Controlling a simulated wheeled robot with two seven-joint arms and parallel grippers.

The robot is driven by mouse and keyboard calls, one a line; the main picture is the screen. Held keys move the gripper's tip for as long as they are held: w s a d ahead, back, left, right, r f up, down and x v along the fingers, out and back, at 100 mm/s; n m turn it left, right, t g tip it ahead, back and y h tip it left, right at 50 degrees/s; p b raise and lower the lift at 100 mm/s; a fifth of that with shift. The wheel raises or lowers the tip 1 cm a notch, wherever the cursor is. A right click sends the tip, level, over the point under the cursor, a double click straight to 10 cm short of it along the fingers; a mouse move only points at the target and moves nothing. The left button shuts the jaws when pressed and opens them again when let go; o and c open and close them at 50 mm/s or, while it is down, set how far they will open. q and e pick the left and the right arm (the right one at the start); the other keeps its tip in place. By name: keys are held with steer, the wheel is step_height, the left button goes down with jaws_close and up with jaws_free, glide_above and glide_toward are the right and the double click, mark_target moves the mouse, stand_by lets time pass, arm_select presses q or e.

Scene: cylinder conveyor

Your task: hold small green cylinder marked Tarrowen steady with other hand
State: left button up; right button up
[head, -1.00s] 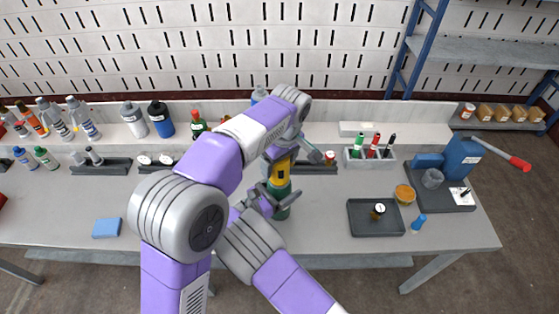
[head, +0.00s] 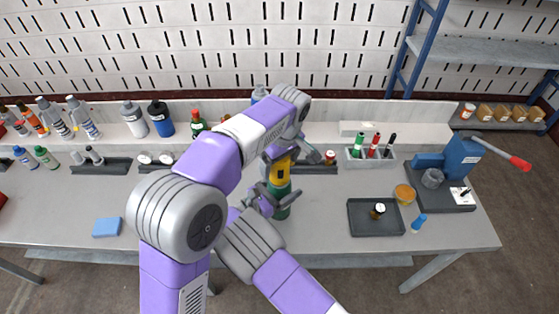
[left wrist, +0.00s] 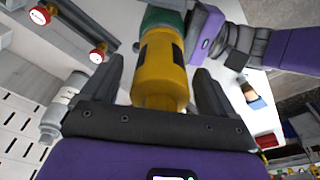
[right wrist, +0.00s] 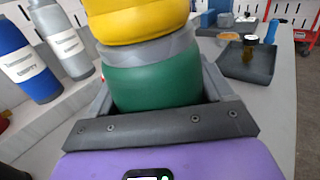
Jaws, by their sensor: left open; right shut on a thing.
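A green cylinder (head: 282,208) with a yellow upper part (head: 280,175) stands upright near the middle of the table. My right gripper (right wrist: 155,105) is shut on its green body, below a grey band. My left gripper (left wrist: 163,95) is open, with its fingers on either side of the yellow part (left wrist: 165,62) and gaps visible between them. A dark patch shows on the yellow part. No name is readable on the cylinder, and its lower end is partly hidden by my right gripper in the head view.
A dark tray (head: 362,222) with a small dark bottle (head: 378,211) lies to the right, beside a blue press (head: 462,155). Several bottles line the back shelf at left. A blue block (head: 107,227) lies at front left, with clear table around it.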

mark_target(284, 160)
arm_select(q)
steer(key=r, duration=0.4)
steer(key=s+r, duration=0.1)
steer(key=r, duration=0.3)
steer(key=d+r, duration=0.1)
steer(key=r, duration=0.3)
steer(key=shift+s, duration=0.25)
steer(key=shift+f, duration=0.1)
arm_select(e)
steer(key=o, duration=1.1)
steer(key=shift+c, duration=0.2)
